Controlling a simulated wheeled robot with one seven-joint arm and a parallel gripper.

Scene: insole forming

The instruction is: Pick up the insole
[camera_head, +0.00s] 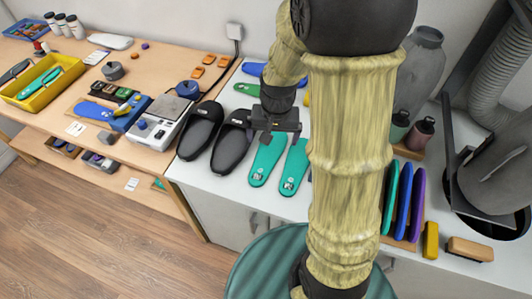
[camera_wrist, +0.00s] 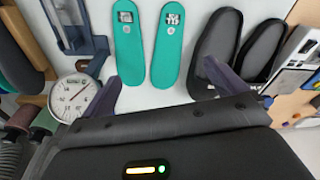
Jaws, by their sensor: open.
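Two teal insoles lie side by side on the white worktop, the left one (camera_head: 265,165) and the right one (camera_head: 294,168), each with a small pale marking at the heel. My gripper (camera_head: 275,132) is over their far ends and hides part of them. In the wrist view both insoles, one (camera_wrist: 129,50) and the other (camera_wrist: 170,48), lie beyond and between the spread fingers of my gripper (camera_wrist: 172,78). The jaws are open with nothing between them, apart from the insoles. A green insole (camera_head: 246,89) and a blue one (camera_head: 254,69) lie farther back.
A round dial gauge (camera_wrist: 73,97) is close to one finger in the wrist view. Several coloured upright pieces (camera_head: 403,200) stand right of my arm.

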